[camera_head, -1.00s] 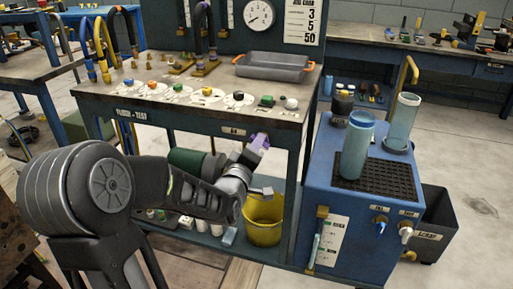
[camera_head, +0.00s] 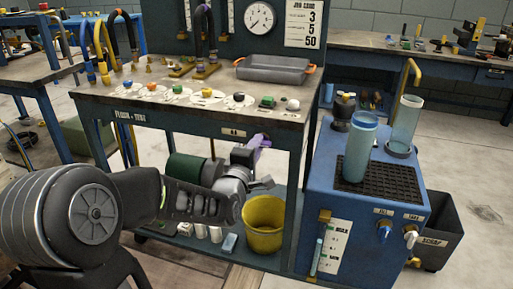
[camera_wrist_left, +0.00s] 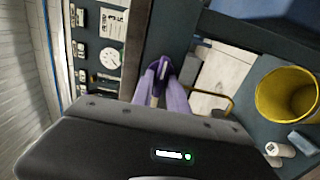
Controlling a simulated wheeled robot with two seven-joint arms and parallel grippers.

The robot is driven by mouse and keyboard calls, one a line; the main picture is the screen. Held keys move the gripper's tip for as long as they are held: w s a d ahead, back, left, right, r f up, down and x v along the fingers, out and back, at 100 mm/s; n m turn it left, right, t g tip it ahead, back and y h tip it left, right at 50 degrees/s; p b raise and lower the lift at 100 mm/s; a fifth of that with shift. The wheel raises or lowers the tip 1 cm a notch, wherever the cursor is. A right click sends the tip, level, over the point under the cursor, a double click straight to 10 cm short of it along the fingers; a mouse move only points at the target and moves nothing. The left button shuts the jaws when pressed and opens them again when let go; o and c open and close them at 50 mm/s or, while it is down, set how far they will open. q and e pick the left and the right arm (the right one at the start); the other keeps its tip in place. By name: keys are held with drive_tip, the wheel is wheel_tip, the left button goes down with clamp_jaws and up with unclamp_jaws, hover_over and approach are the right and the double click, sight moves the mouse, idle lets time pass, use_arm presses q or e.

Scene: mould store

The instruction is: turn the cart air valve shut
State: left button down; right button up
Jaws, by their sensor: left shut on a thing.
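A blue cart (camera_head: 348,212) stands right of the bench in the head view. A blue-handled valve (camera_head: 384,230) and a white-handled valve (camera_head: 411,239) are on its front face; their small labels are too blurred to tell which is air. My left gripper (camera_head: 260,143) is below the bench's front edge, left of the cart and apart from both valves. In the left wrist view its purple fingers (camera_wrist_left: 163,72) come together on a small thing that I cannot make out. My right gripper is not in view.
A clear blue cylinder (camera_head: 361,148) stands on the cart's black grate. A yellow bucket (camera_head: 265,226) is on the bench's lower shelf near my left gripper, and shows in the wrist view (camera_wrist_left: 262,96). A dark scrap bin (camera_head: 438,245) stands right of the cart.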

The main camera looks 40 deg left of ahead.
use_arm(q)
drive_tip(key=c, duration=1.5)
unclamp_jaws()
drive_tip(key=shift+o, duration=0.2)
drive_tip(key=b+v, duration=0.6)
drive_tip(key=v, duration=0.1)
drive_tip(key=shift+s, duration=0.4)
drive_tip(key=shift+d, duration=0.1)
